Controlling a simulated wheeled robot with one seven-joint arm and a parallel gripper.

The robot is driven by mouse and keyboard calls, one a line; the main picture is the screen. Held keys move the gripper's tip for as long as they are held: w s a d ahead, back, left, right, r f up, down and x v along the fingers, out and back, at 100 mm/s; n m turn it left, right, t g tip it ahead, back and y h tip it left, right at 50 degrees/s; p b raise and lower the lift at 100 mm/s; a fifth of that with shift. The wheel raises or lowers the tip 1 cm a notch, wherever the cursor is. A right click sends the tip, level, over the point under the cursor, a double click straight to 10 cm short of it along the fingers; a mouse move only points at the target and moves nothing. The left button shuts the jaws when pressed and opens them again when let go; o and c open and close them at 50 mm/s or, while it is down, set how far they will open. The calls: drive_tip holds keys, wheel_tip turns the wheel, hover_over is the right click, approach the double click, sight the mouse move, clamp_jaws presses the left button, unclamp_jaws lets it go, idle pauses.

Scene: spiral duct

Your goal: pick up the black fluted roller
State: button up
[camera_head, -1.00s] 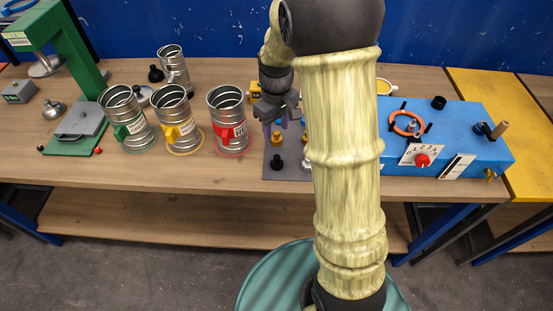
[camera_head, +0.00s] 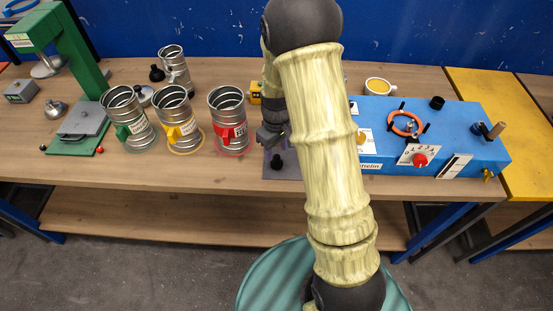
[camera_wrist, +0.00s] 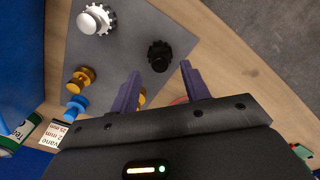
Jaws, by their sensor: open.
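The black fluted roller (camera_wrist: 159,56) stands on a grey mat (camera_wrist: 125,45) in the wrist view, with a toothed rim and a round top. In the head view it shows as a small black piece (camera_head: 277,161) near the mat's front left. My gripper (camera_wrist: 160,69) is open and empty, its two purple fingers apart. In the wrist view the roller appears just beyond the fingertips, between their lines; I see no contact. In the head view my gripper (camera_head: 269,138) is just above and behind the roller, and my arm covers much of the mat.
A silver toothed roller (camera_wrist: 96,19), orange roller (camera_wrist: 84,76) and blue roller (camera_wrist: 76,103) share the mat. An orange piece is partly hidden behind a finger. A red-tagged metal duct can (camera_head: 229,118) stands left of the mat, a blue control box (camera_head: 450,135) to the right.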

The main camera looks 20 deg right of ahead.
sight(277, 156)
drive_tip(key=shift+f+p, duration=0.65)
drive_tip(key=shift+f, duration=1.65)
clamp_jaws()
drive_tip(key=shift+r, duration=0.1)
wheel_tip(277, 156, up, 10)
drive_tip(key=shift+f+b, duration=0.1)
drive_tip(key=shift+b, duration=0.85)
